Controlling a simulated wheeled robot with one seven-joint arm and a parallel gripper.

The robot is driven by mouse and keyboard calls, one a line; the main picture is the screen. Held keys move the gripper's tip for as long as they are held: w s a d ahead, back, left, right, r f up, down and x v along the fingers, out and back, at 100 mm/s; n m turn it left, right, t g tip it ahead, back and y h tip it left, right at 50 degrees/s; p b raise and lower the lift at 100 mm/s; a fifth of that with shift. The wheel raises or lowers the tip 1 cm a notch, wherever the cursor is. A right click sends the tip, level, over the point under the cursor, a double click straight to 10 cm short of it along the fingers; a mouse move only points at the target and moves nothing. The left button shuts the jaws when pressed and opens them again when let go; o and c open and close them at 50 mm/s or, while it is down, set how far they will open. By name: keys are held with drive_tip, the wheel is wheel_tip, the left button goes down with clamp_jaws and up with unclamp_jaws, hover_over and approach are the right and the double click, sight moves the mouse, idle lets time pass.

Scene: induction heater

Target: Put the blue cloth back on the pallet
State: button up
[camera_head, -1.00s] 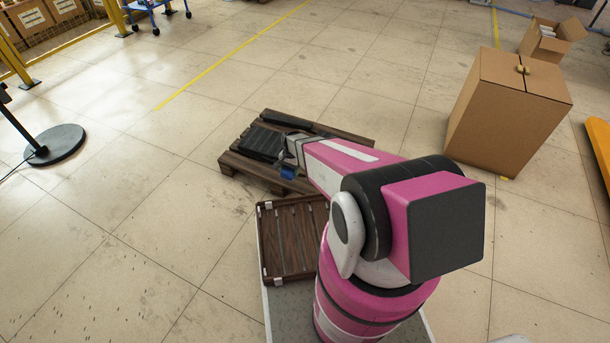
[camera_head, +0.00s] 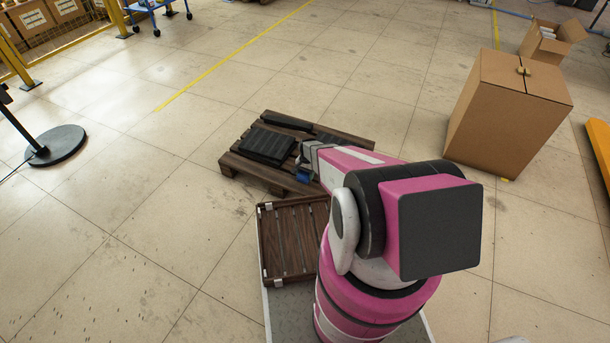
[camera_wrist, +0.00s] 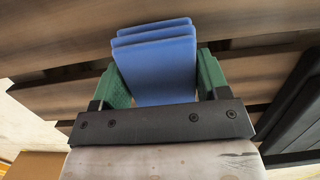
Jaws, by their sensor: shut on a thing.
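The blue cloth (camera_wrist: 157,62) shows in the wrist view as a folded stack between the two green fingers. My gripper (camera_wrist: 160,80) is shut on it. In the head view a small part of the blue cloth (camera_head: 304,176) shows below my gripper (camera_head: 305,168), near the front edge of the wooden pallet (camera_head: 236,163). The pallet's brown slats (camera_wrist: 60,97) lie behind the cloth in the wrist view. I cannot tell whether the cloth touches them.
A black ribbed item (camera_head: 266,146) lies on the pallet left of my gripper, with another dark item (camera_head: 286,121) behind it. A slatted wooden tray (camera_head: 293,240) is in front of the pallet. A large cardboard box (camera_head: 510,112) stands to the right.

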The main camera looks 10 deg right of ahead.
drive_tip(key=shift+f, duration=0.2)
drive_tip(key=o, duration=0.8)
wheel_tip(320, 180, up, 12)
drive_tip(key=w+d, duration=0.1)
drive_tip(key=s+r+n, duration=0.2)
drive_tip(key=s+r, duration=0.5)
drive_tip(key=r, duration=0.3)
drive_tip(key=s+r+n+t, duration=0.1)
drive_tip(key=s+r+n, duration=0.1)
drive_tip(key=s+r, duration=0.5)
drive_tip(key=s+r+n+h, duration=0.1)
drive_tip(key=s+r+n, duration=0.2)
drive_tip(key=s+r, duration=0.4)
drive_tip(key=shift+s+a+r, duration=0.15)
drive_tip(key=shift+s+r, duration=0.05)
drive_tip(key=shift+r, duration=1.45)
drive_tip(key=shift+s+a+r, duration=0.1)
drive_tip(key=shift+s+r, duration=0.05)
drive_tip(key=shift+r, duration=1.5)
